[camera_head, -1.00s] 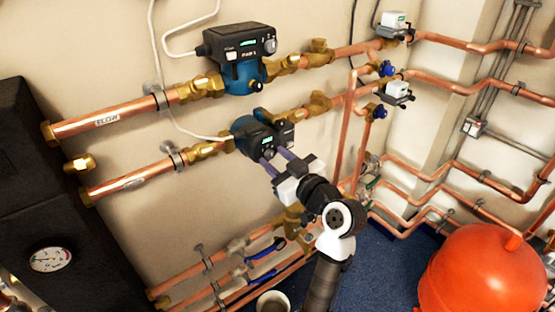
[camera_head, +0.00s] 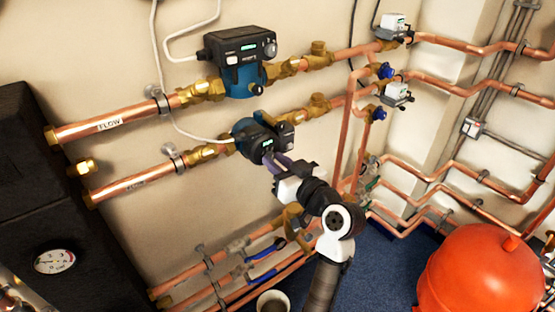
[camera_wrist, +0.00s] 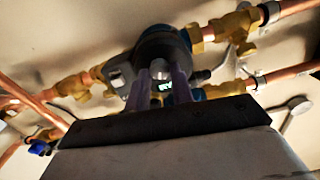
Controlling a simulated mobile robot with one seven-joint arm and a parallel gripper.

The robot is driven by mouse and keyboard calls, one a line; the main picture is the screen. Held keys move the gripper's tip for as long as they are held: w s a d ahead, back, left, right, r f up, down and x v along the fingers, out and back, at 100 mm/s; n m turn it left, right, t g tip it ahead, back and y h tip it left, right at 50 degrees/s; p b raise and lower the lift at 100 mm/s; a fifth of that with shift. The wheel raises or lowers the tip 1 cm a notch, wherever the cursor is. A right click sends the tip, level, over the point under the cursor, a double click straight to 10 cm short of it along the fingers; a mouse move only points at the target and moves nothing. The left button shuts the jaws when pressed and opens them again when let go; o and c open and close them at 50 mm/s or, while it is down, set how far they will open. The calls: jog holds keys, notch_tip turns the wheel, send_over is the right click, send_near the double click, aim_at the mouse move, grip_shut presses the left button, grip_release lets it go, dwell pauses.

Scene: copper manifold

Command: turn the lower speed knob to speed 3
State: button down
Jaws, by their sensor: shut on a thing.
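The lower pump (camera_head: 250,136) is a blue body with a dark control head and a small green display, set in the lower copper pipe. My gripper (camera_head: 275,160) is at the front of this control head, its purple-grey fingers shut on the lower speed knob. The fingers hide the knob, so its pointer and the speed it stands at cannot be read.
The upper pump (camera_head: 240,62) with its own knob (camera_head: 270,50) sits above on a parallel pipe. Small white-topped valve actuators (camera_head: 396,92) are to the right. A red vessel (camera_head: 480,270) stands at the lower right. Blue-handled valves (camera_head: 262,277) lie below.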

jog(key=m+p, duration=0.2)
jog(key=m, duration=0.3)
dwell(0.6)
jog(key=c, duration=1.2)
grip_release()
jog(key=shift+d, duration=0.15)
jog(key=b+v, duration=0.3)
jog(key=v, duration=1)
jog(key=shift+s, duration=0.35)
jog(key=shift+d, duration=0.2)
